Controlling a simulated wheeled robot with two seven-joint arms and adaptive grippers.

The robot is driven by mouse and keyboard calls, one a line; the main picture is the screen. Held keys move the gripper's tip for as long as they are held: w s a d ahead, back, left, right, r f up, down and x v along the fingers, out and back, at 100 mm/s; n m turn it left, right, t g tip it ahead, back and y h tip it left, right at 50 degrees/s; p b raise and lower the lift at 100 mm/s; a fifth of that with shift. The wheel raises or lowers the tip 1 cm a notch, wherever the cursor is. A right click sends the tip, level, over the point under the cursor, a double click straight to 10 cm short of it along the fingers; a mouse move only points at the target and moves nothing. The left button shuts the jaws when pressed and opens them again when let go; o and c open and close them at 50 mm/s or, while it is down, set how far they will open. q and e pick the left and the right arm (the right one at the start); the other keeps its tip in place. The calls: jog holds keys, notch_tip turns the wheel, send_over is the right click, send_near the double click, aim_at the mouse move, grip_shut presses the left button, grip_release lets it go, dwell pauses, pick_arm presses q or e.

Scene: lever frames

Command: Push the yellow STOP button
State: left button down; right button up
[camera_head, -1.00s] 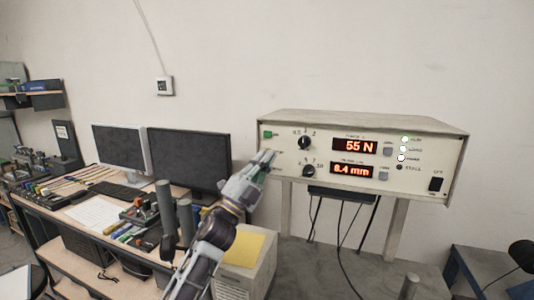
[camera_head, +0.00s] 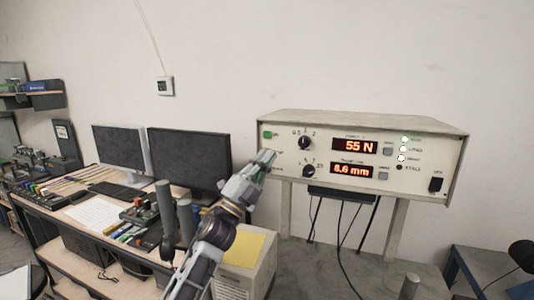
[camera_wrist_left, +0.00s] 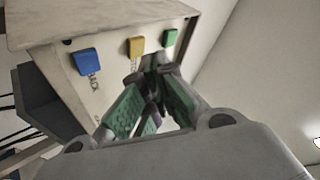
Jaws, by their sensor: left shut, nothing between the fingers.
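The yellow button (camera_wrist_left: 136,46) sits on the control box's front panel between a blue button (camera_wrist_left: 88,61) and a green button (camera_wrist_left: 170,38) in the left wrist view. In the head view my left gripper covers the yellow and blue buttons; the green one (camera_head: 267,135) shows above its tip. My left gripper (camera_head: 268,157) is shut and empty, its fingertips close to the panel. In the wrist view its fingertips (camera_wrist_left: 157,64) appear just beside the yellow button, towards the green one; I cannot tell whether they touch anything. My right gripper is not in view.
The control box (camera_head: 360,116) stands on legs, with knobs, red displays reading 55 N and about 8.6 mm, lamps and a black switch (camera_head: 435,185). Two monitors (camera_head: 190,160) and a cluttered desk are at left. A yellow sheet (camera_head: 245,249) lies below my arm.

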pick_arm(q)
jog(key=shift+w+d, duration=0.25)
jog(key=shift+w, duration=0.45)
dwell(1.2)
jog(key=shift+s, duration=0.15)
jog(key=shift+s+a, duration=0.3)
jog(key=shift+s, duration=0.3)
jog(key=shift+s, duration=0.1)
dwell(0.4)
jog(key=s, duration=0.1)
jog(key=s+a, duration=0.1)
jog(key=s, duration=0.1)
jog(key=s+a+p, duration=0.1)
jog(key=shift+s, duration=0.2)
dwell(0.4)
dwell(1.4)
